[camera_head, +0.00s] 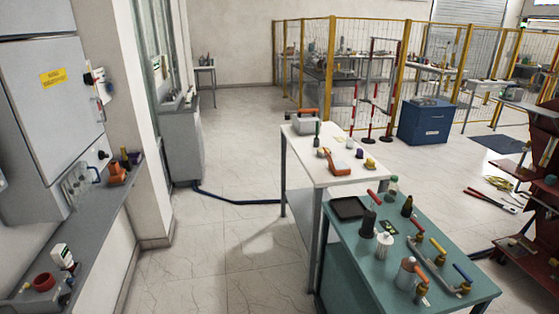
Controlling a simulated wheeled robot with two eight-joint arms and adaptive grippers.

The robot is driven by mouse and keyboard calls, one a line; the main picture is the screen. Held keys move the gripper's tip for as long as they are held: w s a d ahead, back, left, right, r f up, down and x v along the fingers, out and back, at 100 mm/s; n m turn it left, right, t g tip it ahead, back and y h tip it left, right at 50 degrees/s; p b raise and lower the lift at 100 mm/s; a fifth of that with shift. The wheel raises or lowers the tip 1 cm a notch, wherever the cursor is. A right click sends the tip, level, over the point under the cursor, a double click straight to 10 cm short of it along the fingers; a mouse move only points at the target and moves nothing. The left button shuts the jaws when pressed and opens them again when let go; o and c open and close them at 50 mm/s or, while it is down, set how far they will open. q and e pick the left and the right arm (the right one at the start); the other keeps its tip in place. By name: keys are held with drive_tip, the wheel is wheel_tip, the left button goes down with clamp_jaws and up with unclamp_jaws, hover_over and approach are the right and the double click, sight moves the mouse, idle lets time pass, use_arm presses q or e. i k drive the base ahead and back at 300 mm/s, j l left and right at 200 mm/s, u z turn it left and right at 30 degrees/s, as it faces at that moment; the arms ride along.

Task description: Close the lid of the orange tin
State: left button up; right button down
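I cannot tell for sure which thing is the orange tin. A small orange object (340,169) lies at the front of the white table. Another orange object (118,174) stands on the grey ledge at the left, in front of dark items. A grey can (406,275) with an orange top part stands on the green table. All are too small to tell whether a lid is open or shut. Neither of my grippers is in view.
The white table (306,150) stands behind the green table (345,244), both bearing several small items. A blue cabinet (425,122) and a yellow-posted fence stand further back. Tools and a cable lie on the floor at right. Open floor (235,165) lies left of the tables.

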sight(327, 155)
drive_tip(key=i+j+z, duration=0.15)
drive_tip(key=j+z, duration=0.25)
drive_tip(key=i+j+z, duration=0.1)
drive_tip(key=j+z, duration=0.3)
drive_tip(key=i+j+z, duration=0.1)
drive_tip(key=i+z, duration=0.15)
drive_tip(key=z, duration=0.2)
drive_tip(key=i+j+z, duration=0.2)
drive_tip(key=z, duration=0.2)
drive_tip(key=i+j, duration=0.25)
drive_tip(key=i+j+z, duration=0.15)
drive_tip(key=j, duration=0.25)
drive_tip(key=i+j, duration=0.25)
drive_tip(key=i+j+z, duration=0.15)
drive_tip(key=j, duration=0.3)
drive_tip(key=i, duration=0.05)
